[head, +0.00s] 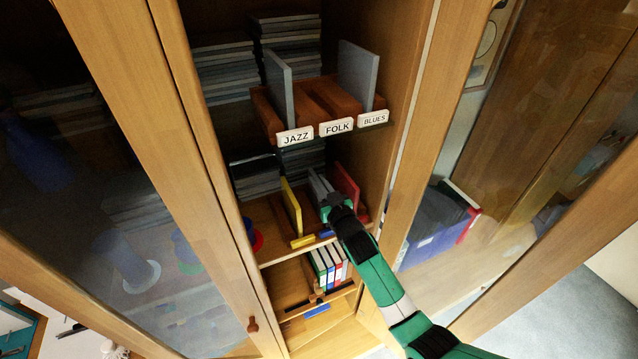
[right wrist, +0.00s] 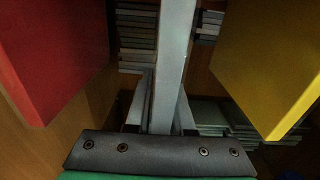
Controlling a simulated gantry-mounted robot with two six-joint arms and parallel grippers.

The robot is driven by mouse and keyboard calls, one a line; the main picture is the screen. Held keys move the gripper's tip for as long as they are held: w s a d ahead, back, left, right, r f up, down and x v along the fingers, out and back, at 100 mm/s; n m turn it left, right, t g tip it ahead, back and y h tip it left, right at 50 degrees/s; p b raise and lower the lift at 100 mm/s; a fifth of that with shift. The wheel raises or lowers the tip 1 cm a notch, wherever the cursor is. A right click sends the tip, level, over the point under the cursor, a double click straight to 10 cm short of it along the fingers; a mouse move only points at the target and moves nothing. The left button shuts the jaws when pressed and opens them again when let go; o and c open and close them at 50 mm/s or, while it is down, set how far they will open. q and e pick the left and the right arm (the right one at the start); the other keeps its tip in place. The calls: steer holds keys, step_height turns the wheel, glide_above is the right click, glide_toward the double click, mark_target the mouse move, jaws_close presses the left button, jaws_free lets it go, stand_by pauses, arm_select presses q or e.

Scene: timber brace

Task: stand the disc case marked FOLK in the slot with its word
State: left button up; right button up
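A wooden rack (head: 262,112) on the upper shelf has three labelled slots. The JAZZ slot holds a grey case (head: 280,88), and the BLUES slot holds another grey case (head: 357,75). The middle slot, with the FOLK label (head: 336,127), is empty. On the shelf below, grey upright cases (head: 319,187) stand between a yellow and a red panel; no word on them is readable. My right gripper (head: 338,203) is at their front. In the right wrist view a grey case (right wrist: 174,70) stands upright straight ahead of the gripper.
The yellow panel (head: 291,207) and red panel (head: 346,187) flank the gripper closely. Stacks of cases (head: 225,70) lie behind the rack. Binders (head: 328,266) stand on the lowest shelf. Glass doors (head: 100,180) stand open on both sides of the cabinet.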

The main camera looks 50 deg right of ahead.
steer(key=o, duration=0.5)
steer(key=v, duration=1.1)
steer(key=shift+s+a, duration=0.2)
steer(key=shift+s, duration=0.1)
